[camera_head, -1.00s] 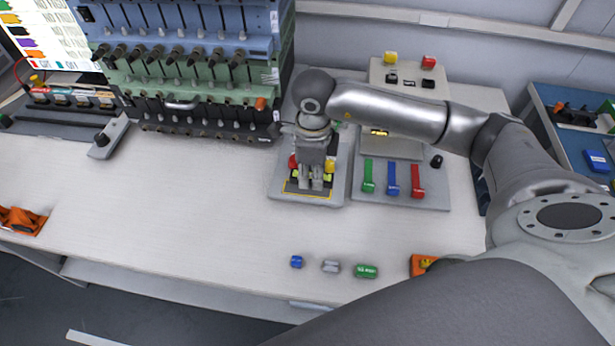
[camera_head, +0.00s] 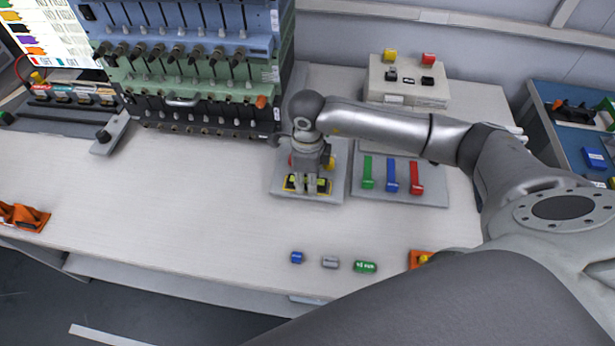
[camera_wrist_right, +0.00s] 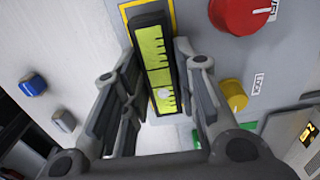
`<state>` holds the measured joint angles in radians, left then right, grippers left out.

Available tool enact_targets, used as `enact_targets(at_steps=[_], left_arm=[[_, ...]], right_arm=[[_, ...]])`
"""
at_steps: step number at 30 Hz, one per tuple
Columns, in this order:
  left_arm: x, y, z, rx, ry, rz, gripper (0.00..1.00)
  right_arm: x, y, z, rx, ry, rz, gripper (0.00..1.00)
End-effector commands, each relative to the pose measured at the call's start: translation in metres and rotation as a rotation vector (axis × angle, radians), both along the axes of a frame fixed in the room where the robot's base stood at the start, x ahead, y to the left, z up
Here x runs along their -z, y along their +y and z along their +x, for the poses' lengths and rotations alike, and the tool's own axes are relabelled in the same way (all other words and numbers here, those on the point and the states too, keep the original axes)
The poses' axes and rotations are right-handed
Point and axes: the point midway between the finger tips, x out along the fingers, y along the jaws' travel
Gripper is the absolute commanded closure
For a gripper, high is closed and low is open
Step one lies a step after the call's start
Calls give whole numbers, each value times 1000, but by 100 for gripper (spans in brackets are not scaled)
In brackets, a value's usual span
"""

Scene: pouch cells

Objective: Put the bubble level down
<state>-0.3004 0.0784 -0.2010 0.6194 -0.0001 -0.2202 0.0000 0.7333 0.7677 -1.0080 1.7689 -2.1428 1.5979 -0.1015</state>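The bubble level (camera_wrist_right: 158,65) is a dark bar with yellow-green faces. In the right wrist view it sits between my right gripper's fingers (camera_wrist_right: 160,85), which are close along both long sides. My right gripper (camera_head: 306,184) points down over a grey plate (camera_head: 281,187) at the table's middle. The level (camera_head: 322,184) shows on either side of its fingers. In the wrist view, the level lies over a yellow-outlined area (camera_wrist_right: 176,13) of the plate. Whether its underside touches the plate is hard to tell. My left gripper is not in view.
Right of the plate is a panel with green, blue and red bars (camera_head: 392,175). Small blue, grey and green blocks (camera_head: 365,267) lie near the front edge. The table's left middle is clear.

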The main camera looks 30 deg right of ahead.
Motion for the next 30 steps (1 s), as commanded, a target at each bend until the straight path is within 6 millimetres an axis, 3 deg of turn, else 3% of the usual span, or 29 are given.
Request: enact_targets(at_steps=[3, 17, 30], left_arm=[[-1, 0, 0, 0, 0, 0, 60], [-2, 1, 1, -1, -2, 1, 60], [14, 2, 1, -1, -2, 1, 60]], right_arm=[[-1, 0, 0, 0, 0, 0, 54], [-11, 0, 1, 0, -3, 0, 54], [-99, 0, 1, 0, -4, 1, 54]])
